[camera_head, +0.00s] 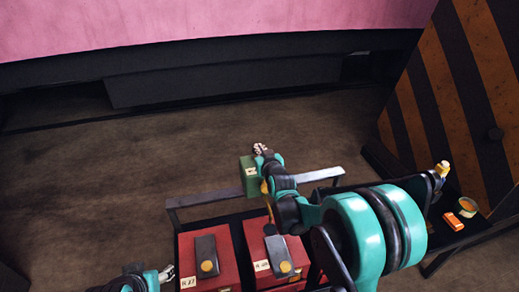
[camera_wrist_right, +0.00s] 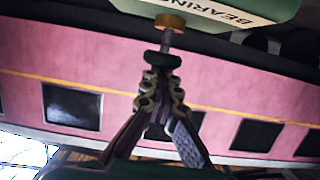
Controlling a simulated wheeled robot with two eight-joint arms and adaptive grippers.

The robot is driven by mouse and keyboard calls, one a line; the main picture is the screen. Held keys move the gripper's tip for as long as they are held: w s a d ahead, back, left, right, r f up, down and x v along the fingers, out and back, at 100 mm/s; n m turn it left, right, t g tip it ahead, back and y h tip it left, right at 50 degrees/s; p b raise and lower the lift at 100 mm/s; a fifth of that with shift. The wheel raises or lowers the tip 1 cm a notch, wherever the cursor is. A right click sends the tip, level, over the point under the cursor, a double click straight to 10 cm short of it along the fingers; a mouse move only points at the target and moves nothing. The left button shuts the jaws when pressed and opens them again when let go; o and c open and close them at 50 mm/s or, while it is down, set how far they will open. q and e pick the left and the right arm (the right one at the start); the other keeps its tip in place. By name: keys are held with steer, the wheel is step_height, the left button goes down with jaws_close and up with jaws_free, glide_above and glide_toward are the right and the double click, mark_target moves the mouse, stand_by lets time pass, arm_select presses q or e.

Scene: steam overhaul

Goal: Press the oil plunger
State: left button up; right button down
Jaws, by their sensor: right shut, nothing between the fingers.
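A green box with a label reading "BEARING" (camera_wrist_right: 235,14) fills the top of the right wrist view; a green labelled box (camera_head: 248,177) also shows in the head view beside my right wrist. From the box a brass collar (camera_wrist_right: 170,21) and thin rod lead to a black knob (camera_wrist_right: 163,59), the plunger. My right gripper (camera_wrist_right: 161,78) is shut and empty, its fingertips right at the knob; I cannot tell whether they touch. In the head view the right gripper (camera_head: 260,149) is small. My left gripper (camera_head: 163,274) shows only partly at the bottom edge.
Two red boxes (camera_head: 190,248) with dark, yellow-tipped parts on top stand on a black-framed rack (camera_head: 190,200). An orange block (camera_head: 453,221), a small tin (camera_head: 467,206) and a yellow-topped bottle (camera_head: 441,170) stand at right, near a striped panel (camera_head: 455,85). Open floor lies behind.

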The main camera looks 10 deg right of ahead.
step_height(320, 180, down, 2)
steer(key=shift+f+b, duration=0.2)
steer(key=shift+b, duration=0.5)
step_height(320, 180, up, 5)
steer(key=p, duration=0.3)
steer(key=shift+p, duration=0.35)
steer(key=v, duration=0.9)
steer(key=shift+s+f+p, duration=0.2)
steer(key=shift+s+p, duration=0.15)
steer(key=shift+s, duration=0.15)
steer(key=s+f+g+b, duration=0.2)
steer(key=s+f, duration=0.2)
steer(key=s, duration=0.5)
steer(key=s+f+g+b, duration=0.3)
steer(key=s+f, duration=0.2)
steer(key=s, duration=0.4)
steer(key=s+f+g+b, duration=0.3)
steer(key=s+f, duration=0.2)
steer(key=s, duration=0.5)
steer(key=shift+d+h, duration=0.3)
steer(key=shift+d, duration=0.1)
